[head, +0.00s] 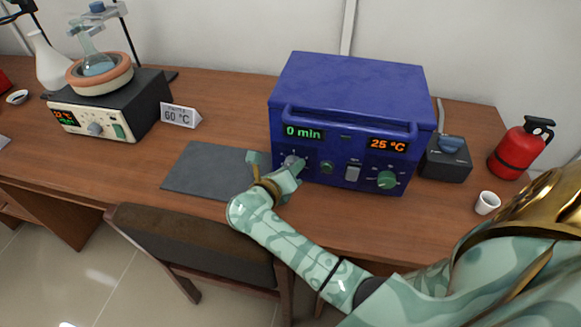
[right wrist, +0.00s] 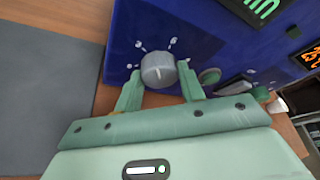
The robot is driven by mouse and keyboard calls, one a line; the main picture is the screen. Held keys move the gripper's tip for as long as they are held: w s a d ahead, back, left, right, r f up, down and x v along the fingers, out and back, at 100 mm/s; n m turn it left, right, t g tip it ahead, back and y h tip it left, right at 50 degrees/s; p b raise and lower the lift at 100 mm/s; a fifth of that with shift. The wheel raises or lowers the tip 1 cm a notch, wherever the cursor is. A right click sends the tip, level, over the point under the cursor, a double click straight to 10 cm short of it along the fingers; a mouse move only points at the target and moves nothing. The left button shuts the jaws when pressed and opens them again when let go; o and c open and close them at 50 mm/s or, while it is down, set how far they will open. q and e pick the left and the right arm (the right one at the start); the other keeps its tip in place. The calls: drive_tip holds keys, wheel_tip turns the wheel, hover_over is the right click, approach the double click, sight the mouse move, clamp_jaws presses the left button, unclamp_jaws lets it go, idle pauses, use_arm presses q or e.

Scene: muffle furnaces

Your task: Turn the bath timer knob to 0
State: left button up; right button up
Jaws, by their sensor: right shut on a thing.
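The blue bath unit (head: 345,95) stands on the table with a green display (head: 303,133) reading 0 min. The grey timer knob (right wrist: 158,69) sits on its front below that display, with white marks around it. Its white pointer line shows on the knob's face in the right wrist view. My right gripper (right wrist: 160,84) is shut on this knob, one finger on each side. In the head view the right gripper (head: 280,172) hides part of the knob. My left gripper is not in view.
An orange display (head: 387,145) reads 25 °C above a green knob (head: 387,179). A grey mat (head: 200,170) lies left of the unit. A white cup (head: 487,203) and a red extinguisher (head: 520,150) stand right. A chair (head: 190,235) is in front.

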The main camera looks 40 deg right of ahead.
idle(0.4)
drive_tip(key=o, duration=1)
